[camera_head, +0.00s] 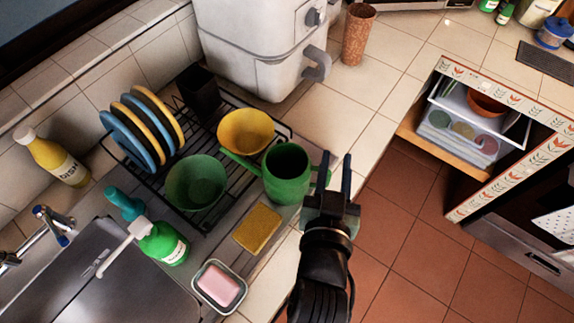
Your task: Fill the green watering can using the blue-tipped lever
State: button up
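The green watering can (287,175) stands upright at the right end of the dish rack, its spout pointing left toward the bowls. Its handle is on the right, partly hidden by my gripper. My gripper (336,162) is right of the can with its two dark fingers apart. The left finger overlaps the handle in the picture; I cannot tell whether it touches it. Nothing shows clearly between the fingers. The blue-tipped lever (63,240) is on the metal tap at the far left, above the sink (75,275). The tap is partly cut off by the left edge.
The black dish rack (146,190) holds several plates, a green bowl (196,183) and a yellow bowl (245,132). A white appliance (257,45) stands behind. Floor is clear at right.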

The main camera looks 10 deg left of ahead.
aim_at(330, 169)
jog(key=s+f+g, duration=0.2)
jog(key=s+f, duration=0.3)
jog(key=f, duration=0.3)
jog(key=p+x, duration=0.2)
jog(key=x, duration=1)
jog(key=shift+w, duration=0.25)
grip_shut()
dwell(0.8)
